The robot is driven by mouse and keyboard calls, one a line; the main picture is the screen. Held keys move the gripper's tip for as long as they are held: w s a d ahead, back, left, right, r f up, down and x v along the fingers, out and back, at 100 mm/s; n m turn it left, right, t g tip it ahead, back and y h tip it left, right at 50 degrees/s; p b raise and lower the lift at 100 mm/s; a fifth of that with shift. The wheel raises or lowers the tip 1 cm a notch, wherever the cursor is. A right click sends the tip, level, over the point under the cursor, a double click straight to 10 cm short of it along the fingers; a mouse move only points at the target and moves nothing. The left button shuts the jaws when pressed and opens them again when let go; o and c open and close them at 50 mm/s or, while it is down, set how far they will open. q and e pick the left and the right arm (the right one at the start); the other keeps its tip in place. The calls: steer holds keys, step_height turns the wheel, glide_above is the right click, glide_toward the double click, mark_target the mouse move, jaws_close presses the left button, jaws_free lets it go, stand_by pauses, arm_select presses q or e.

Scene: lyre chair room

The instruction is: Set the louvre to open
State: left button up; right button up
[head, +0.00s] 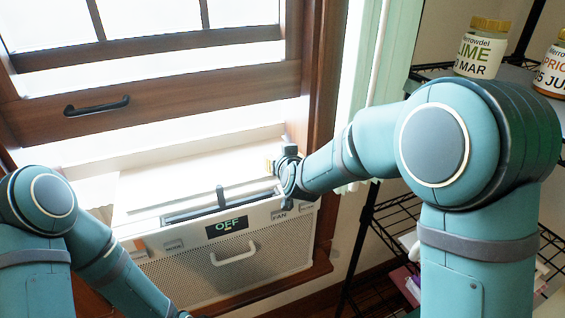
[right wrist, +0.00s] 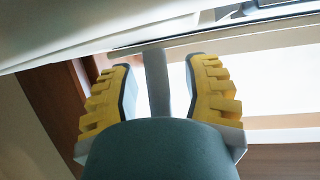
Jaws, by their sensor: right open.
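A white window air conditioner (head: 290,247) sits in the window opening, with a perforated front and a display (head: 227,226) that reads OFF. A dark louvre slot (head: 190,212) runs along its upper front edge. A short grey lever (head: 221,196) stands up from the slot. My right gripper (head: 270,166) is open above the unit's right end, to the right of the lever in the head view. In the right wrist view, a grey bar (right wrist: 156,80), apparently this lever, appears between the open yellow-padded fingers (right wrist: 158,72), with gaps on both sides. My left gripper is out of frame.
The wooden window sash (head: 150,85) with a black handle (head: 97,106) is above the unit. A pale curtain (head: 385,60) hangs at right, beside a black wire shelf (head: 390,225) holding labelled jars (head: 483,48). A white handle (head: 233,254) protrudes from the unit's front.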

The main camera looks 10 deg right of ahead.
steer(key=shift+w, duration=0.1)
jaws_close()
steer(key=shift+f, duration=0.1)
stand_by(0.3)
